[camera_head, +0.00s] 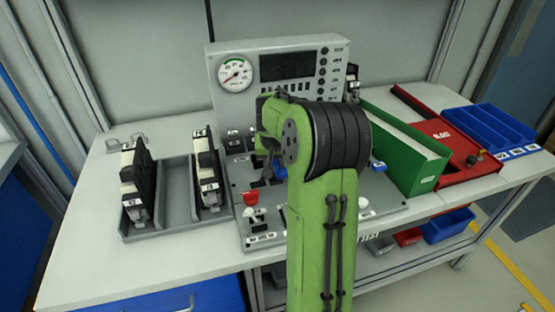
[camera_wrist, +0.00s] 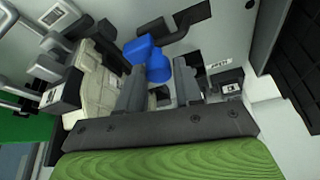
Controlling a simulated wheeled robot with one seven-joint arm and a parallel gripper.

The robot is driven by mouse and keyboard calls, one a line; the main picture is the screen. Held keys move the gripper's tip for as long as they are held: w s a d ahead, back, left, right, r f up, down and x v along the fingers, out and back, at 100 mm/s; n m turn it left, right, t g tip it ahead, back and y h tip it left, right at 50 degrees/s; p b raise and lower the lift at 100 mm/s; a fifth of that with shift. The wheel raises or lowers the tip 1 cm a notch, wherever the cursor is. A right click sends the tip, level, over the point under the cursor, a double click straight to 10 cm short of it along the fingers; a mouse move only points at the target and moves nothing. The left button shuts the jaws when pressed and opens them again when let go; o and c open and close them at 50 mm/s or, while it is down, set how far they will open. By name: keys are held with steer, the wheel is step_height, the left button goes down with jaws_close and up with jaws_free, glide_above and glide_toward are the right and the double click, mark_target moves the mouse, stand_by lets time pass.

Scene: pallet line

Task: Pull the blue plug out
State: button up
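The blue plug (camera_wrist: 150,62) shows in the wrist view at the fingertips of my gripper (camera_wrist: 158,82). The fingers stand apart, and the plug lies at the mouth of the gap, nearer the left finger. I cannot tell whether either finger touches it. In the head view my gripper (camera_head: 266,172) points down over the grey test board (camera_head: 255,225). A small blue part (camera_head: 281,171) shows beside the fingers, mostly hidden by my arm. Another blue part (camera_head: 378,167) shows right of my wrist; I cannot tell what it is.
A panel with a gauge (camera_head: 235,72) stands behind the board. A red-topped part (camera_head: 250,198) is near the gripper. A grey rack (camera_head: 178,195) with black-and-white modules stands left; a green bin (camera_head: 405,150), red case (camera_head: 455,150) and blue tray (camera_head: 490,125) stand right.

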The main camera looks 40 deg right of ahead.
steer(key=o, duration=0.4)
steer(key=shift+w+a, duration=0.1)
steer(key=shift+a, duration=0.1)
steer(key=shift+d, duration=0.1)
steer(key=p+v, duration=0.4)
steer(key=v, duration=1.1)
steer(key=shift+r, duration=0.35)
